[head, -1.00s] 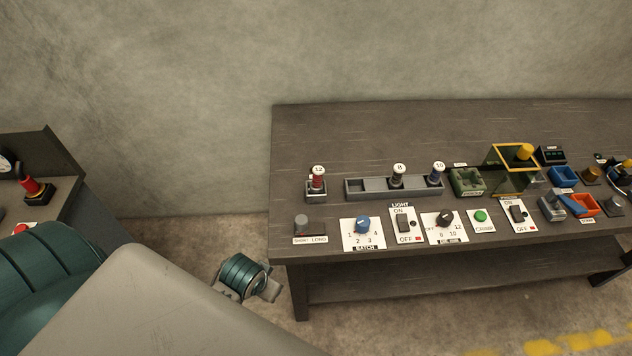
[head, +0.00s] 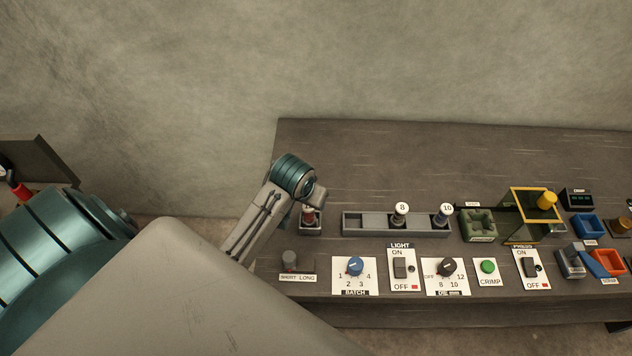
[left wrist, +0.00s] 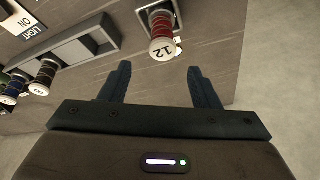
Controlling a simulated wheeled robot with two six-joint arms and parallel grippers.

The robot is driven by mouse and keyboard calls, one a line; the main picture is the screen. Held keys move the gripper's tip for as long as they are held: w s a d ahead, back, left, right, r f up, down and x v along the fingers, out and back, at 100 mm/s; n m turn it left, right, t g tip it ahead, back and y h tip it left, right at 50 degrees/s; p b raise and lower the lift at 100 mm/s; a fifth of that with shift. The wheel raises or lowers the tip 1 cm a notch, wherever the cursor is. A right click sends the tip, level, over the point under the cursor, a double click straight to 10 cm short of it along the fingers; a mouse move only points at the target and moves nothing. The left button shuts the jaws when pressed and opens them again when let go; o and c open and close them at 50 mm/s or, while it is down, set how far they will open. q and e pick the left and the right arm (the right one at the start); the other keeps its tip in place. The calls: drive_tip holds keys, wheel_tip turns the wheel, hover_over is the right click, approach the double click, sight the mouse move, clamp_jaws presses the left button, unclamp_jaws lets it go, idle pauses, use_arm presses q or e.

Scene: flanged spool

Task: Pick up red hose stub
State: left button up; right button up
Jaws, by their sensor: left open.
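The red hose stub (left wrist: 161,27) stands in a small holder at the left end of the bench. Its round white end cap reads 12. In the head view the red stub (head: 309,216) is partly hidden by my left arm. My left gripper (left wrist: 160,80) is open and empty, with its two fingers pointing toward the stub. The stub shows ahead of the fingertips and between their lines, apart from them. In the head view the left gripper's fingers are hidden behind my wrist. My right gripper is not in view.
Stubs marked 8 (head: 401,212) and 10 (head: 445,212) stand in a grey rack (head: 365,224) to the right. A yellow-framed box (head: 514,222) stands further right. The bench's back is clear.

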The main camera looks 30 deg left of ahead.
sight(309, 216)
use_arm(q)
wheel_tip(309, 216, down, 2)
drive_tip(key=shift+a+f, duration=0.1)
drive_tip(key=shift+f, duration=0.15)
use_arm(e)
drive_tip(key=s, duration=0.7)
use_arm(q)
drive_tip(key=p+x, duration=0.1)
drive_tip(key=x, duration=0.1)
drive_tip(key=p+x, duration=0.2)
drive_tip(key=shift+w+f, duration=0.3)
drive_tip(key=shift+f, duration=0.4)
drive_tip(key=shift+w+f, duration=0.2)
drive_tip(key=c, duration=1)
clamp_jaws()
drive_tip(key=shift+r, duration=0.1)
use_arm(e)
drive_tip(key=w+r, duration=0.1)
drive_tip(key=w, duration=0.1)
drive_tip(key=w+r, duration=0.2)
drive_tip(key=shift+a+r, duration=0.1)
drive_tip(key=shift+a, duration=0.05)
